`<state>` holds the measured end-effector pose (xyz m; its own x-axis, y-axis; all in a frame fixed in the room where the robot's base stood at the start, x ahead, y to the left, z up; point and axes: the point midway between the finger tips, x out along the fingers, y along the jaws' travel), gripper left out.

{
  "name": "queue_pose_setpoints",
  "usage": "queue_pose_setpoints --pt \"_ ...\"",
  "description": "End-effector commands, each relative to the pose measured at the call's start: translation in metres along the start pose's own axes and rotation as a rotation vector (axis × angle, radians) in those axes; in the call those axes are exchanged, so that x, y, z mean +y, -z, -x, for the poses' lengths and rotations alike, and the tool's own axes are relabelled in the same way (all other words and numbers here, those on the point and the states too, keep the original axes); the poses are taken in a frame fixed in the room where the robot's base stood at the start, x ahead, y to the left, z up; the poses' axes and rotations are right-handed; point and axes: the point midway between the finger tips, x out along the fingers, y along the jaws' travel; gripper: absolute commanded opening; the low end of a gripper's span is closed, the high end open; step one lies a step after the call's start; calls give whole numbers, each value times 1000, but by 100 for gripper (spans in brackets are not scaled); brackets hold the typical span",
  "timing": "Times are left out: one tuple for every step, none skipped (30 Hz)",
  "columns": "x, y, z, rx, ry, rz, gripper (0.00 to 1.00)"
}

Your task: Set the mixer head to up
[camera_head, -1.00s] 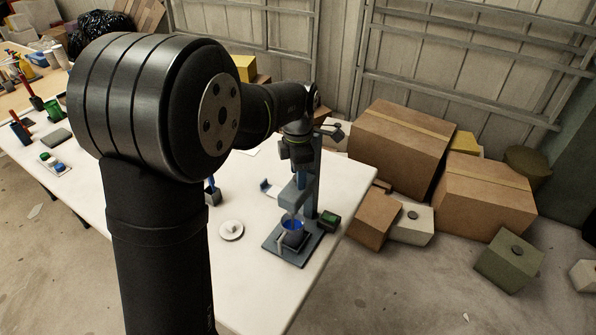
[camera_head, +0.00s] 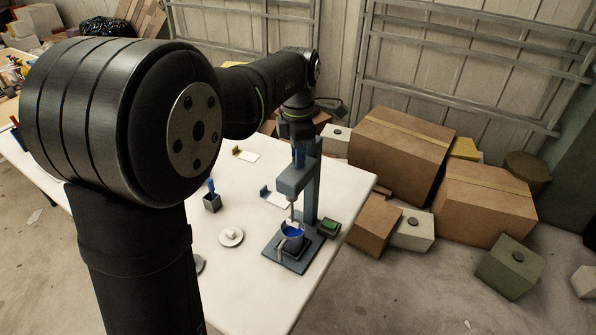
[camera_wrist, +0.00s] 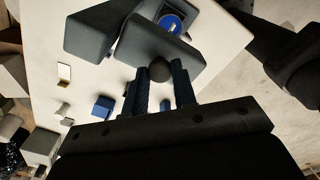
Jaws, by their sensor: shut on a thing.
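The mixer is a blue-grey stand with a flat base (camera_head: 291,262), an upright column (camera_head: 312,185) and a head (camera_head: 293,181) that juts out over a blue bowl (camera_head: 292,243). A gap shows between head and bowl, with a thin shaft and pale tool in it. I cannot tell how far the tool reaches into the bowl. My gripper (camera_head: 299,148) is at the top of the head. In the wrist view my gripper (camera_wrist: 166,80) is shut on a dark round knob (camera_wrist: 161,69) on the head, with the blue bowl (camera_wrist: 171,23) beyond.
A green-topped box (camera_head: 329,228) stands right of the mixer. A white round dish (camera_head: 231,237) and a dark cup with a blue item (camera_head: 212,201) are to the left. Cardboard boxes (camera_head: 398,147) stand beyond the table (camera_head: 255,285), whose front is clear.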

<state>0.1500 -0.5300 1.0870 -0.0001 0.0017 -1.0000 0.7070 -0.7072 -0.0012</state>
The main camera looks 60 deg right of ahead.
Motion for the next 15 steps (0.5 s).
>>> queue_pose_setpoints --pt "1 -1 12 -4 -7 0 0" --pt "1 -1 16 -4 -7 0 0" --pt "1 0 20 -4 -6 0 0" --pt "1 0 23 -4 -6 0 0" --pt "1 0 24 -4 -6 0 0" --pt "1 0 26 -4 -6 0 0" --pt "1 0 26 -4 -6 0 0" --pt "1 0 26 -4 -6 0 0" --pt "1 0 27 -4 -7 0 0" --pt "1 0 27 -5 -7 0 0" --pt "1 0 27 -5 -8 0 0" --pt "1 0 28 -5 -9 0 0" --pt "1 -1 28 -6 -9 0 0" --pt "1 -1 28 -6 -9 0 0" --pt "1 -1 28 -6 -10 0 33"
